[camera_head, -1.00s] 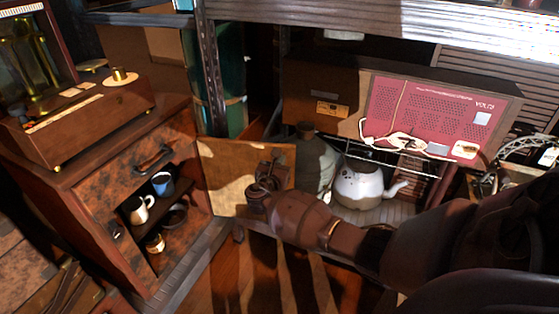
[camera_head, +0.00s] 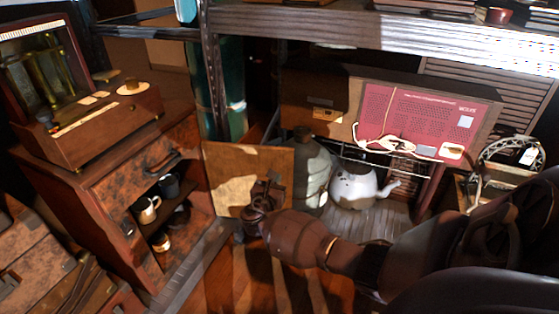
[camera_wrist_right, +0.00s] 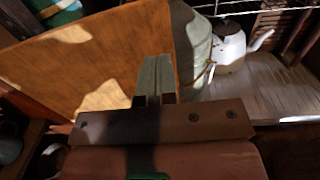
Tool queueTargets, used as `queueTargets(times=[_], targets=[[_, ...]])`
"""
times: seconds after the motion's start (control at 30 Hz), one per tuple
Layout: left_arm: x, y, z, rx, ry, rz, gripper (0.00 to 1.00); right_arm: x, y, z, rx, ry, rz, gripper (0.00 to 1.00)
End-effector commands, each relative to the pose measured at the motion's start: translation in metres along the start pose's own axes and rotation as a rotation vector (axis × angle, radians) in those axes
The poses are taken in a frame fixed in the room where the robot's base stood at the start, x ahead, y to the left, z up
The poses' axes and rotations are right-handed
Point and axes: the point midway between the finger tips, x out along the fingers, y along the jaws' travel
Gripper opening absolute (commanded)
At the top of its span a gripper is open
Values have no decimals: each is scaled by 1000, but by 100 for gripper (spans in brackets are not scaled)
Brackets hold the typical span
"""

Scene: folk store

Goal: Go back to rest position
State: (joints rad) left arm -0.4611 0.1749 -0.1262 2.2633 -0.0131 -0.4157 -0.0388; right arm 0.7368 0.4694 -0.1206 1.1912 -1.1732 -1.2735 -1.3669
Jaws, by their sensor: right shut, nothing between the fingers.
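My right gripper (camera_head: 262,203) is in front of the open wooden cabinet door (camera_head: 228,168) in the head view. Its arm comes in from the right. In the right wrist view the two fingers of the right gripper (camera_wrist_right: 154,82) are together, with nothing between them, and the door panel (camera_wrist_right: 85,65) is just beyond them. I cannot tell whether they touch the door. My left gripper is not in view.
A wooden cabinet (camera_head: 125,190) at left holds a dark mug (camera_head: 169,186) and a cream jug (camera_head: 147,209). A white kettle (camera_head: 353,187) and a grey-green bottle (camera_head: 311,172) stand on a low shelf right of the door. Metal shelving (camera_head: 370,28) crosses the top.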

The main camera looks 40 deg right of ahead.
Motion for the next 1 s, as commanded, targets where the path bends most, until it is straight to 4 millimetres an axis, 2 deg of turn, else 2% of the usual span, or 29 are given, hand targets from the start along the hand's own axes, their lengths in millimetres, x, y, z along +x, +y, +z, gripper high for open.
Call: queueTargets(times=[0.03, 0.1, 0.3, 0.67, 0.87, 1.0], targets=[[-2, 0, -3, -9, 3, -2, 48, -10, 0, 6, 8, 0, 1, 0], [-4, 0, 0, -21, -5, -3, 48, -22, -3, 5, 6, -1, 0, 0], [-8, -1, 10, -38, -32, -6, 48, -45, -9, 2, 3, 0, -1, 0], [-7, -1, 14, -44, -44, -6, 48, -54, -11, -1, -1, 2, 0, 0], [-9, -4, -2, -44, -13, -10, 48, -66, -26, -10, 90, 87, 30, 0], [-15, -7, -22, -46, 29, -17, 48, -92, -54, -27, 279, 260, 70, 0]])
